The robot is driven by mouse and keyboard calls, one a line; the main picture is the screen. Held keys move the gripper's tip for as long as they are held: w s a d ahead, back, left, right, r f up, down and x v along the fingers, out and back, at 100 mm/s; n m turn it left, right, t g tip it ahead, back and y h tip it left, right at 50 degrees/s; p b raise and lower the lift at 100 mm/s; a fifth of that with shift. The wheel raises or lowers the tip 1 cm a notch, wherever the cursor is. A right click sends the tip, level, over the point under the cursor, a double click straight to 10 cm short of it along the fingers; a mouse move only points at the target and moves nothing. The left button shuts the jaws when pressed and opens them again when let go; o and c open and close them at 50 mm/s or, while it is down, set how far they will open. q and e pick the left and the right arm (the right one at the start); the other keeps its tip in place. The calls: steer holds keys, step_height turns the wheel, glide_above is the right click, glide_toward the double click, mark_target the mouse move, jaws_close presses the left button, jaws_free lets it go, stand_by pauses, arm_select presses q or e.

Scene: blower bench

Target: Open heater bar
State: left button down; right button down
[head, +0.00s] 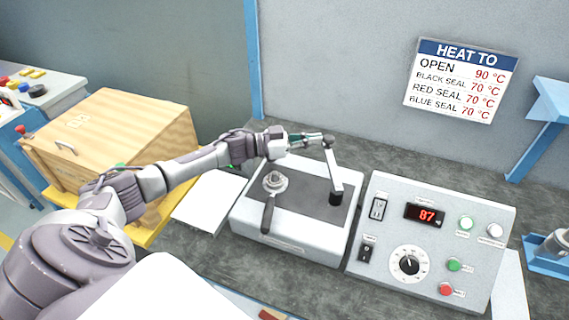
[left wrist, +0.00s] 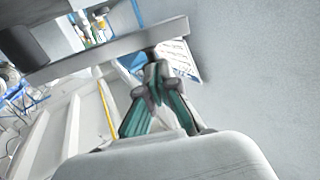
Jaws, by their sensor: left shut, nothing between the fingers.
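The heater bar (head: 334,172) is a light metal bar on the grey bench machine (head: 302,238), near its right side. It slants upward from a black piece on the dark top plate to a dark knob at its upper end. My left gripper (head: 320,141) reaches in from the left, shut and empty, with its tips at or beside that upper end. In the left wrist view, the gripper (left wrist: 153,60) shows shut fingertips close to the underside of the grey bar (left wrist: 105,48). I cannot tell whether they touch. My right gripper is not in view.
A dark lever (head: 268,212) stands on the machine's left side. The control box (head: 425,285) to the right displays 87. A sign (head: 462,80) lists OPEN 90 °C. A wooden box (head: 110,130) stands left, a blue tray (head: 548,266) right.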

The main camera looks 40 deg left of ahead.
arm_select(q)
steer(key=shift+x, duration=1.15)
steer(key=shift+w+a+r, duration=0.1)
steer(key=shift+w, duration=0.05)
steer(key=shift+a, duration=0.1)
steer(key=v, duration=1.2)
